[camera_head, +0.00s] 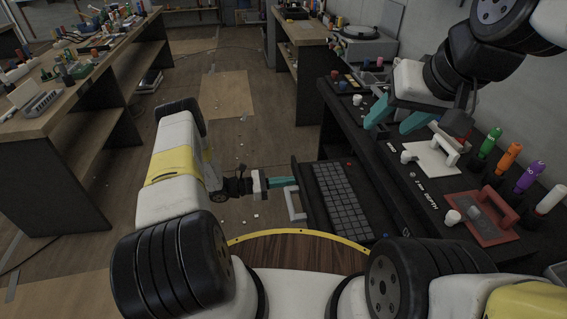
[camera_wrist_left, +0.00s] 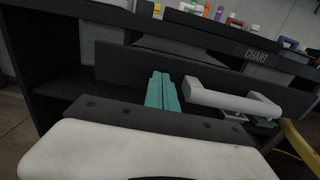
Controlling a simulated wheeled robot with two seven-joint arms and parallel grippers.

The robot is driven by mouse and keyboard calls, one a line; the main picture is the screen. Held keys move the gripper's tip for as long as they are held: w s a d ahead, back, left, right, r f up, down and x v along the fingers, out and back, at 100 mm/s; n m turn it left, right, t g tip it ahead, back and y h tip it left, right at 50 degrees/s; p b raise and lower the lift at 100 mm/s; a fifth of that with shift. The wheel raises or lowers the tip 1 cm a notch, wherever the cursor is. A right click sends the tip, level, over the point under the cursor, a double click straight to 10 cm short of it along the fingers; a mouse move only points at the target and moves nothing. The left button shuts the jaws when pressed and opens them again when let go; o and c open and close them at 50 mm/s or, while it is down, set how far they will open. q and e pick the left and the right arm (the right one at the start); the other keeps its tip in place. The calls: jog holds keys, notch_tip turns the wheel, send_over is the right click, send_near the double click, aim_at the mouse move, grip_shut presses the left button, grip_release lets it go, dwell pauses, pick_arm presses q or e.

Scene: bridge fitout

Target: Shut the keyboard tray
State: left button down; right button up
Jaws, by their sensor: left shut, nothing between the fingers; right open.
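The keyboard tray (camera_head: 313,207) is a black pull-out with a dark keyboard (camera_head: 343,200) on it, standing out from the black console. Its white bar handle (camera_head: 295,205) is on its left-hand front face and also shows in the left wrist view (camera_wrist_left: 235,103). My left gripper (camera_head: 283,182), with teal fingers, is shut and empty. It points at the tray's front panel (camera_wrist_left: 210,78), beside one end of the handle and not around it. I cannot tell whether the fingertips touch the panel. My right gripper (camera_head: 396,119) is open and empty above the console top.
The console top (camera_head: 397,175) holds a white plate with a handle (camera_head: 432,157), a red plate with a handle (camera_head: 482,217), white knobs and several coloured cylinders (camera_head: 508,156). A wooden workbench (camera_head: 90,75) stands at the left. Floor between is mostly clear.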

aim_at(346, 174)
dwell(0.3)
pick_arm(q)
jog(key=x, duration=2.4)
jog(key=shift+w+d, duration=0.1)
jog(key=shift+d, duration=0.2)
jog(key=shift+a, duration=0.1)
